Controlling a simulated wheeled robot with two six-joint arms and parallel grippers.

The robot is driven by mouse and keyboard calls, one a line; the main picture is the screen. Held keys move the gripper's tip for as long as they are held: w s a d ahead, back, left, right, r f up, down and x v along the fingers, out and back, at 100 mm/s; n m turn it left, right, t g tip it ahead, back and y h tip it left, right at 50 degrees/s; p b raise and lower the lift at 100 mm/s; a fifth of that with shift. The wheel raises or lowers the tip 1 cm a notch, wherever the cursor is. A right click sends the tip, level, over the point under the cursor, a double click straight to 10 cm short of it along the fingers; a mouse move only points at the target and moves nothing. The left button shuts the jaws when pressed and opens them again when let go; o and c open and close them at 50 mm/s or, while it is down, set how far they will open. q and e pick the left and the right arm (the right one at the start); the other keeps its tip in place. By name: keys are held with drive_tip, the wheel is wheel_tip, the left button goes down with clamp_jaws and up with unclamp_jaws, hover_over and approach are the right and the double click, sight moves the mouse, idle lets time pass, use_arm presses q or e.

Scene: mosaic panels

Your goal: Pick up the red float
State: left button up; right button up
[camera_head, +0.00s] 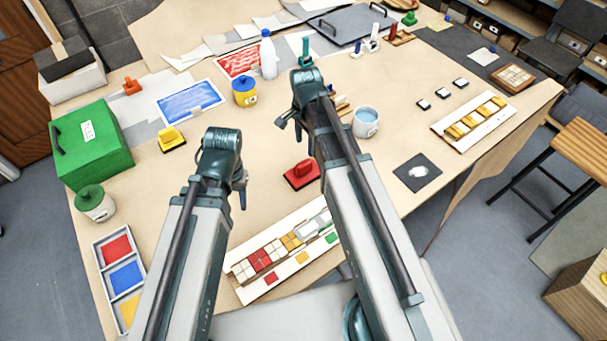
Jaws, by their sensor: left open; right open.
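The red float (302,174), a flat red plate with a raised handle, lies on the table between my two arms. Its right side is close to my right forearm in the picture. My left gripper (241,190) is open and points down to the left of the float, apart from it. My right gripper (291,124) is open and empty, beyond the float towards the far side. Both grippers are partly hidden by their own wrists.
A mosaic panel strip (265,262) lies in front of the float, partly behind my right arm. A yellow float (171,140), a yellow pot (245,93) and a white bucket (366,123) stand around. Bare table lies left of the float.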

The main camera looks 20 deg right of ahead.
sight(304, 162)
use_arm(q)
wheel_tip(304, 162, down, 6)
drive_tip(key=b, duration=0.5)
drive_tip(key=shift+f, duration=0.15)
use_arm(e)
wheel_tip(304, 162, down, 6)
drive_tip(key=shift+f, duration=0.15)
use_arm(q)
wheel_tip(304, 162, down, 5)
drive_tip(key=b, duration=0.5)
drive_tip(key=shift+f+b, duration=0.2)
drive_tip(key=shift+b, duration=0.1)
use_arm(e)
wheel_tip(304, 162, down, 5)
drive_tip(key=shift+s+a+f, duration=0.1)
drive_tip(key=shift+a+f, duration=0.05)
use_arm(q)
drive_tip(key=shift+r, duration=0.1)
use_arm(e)
clamp_jaws()
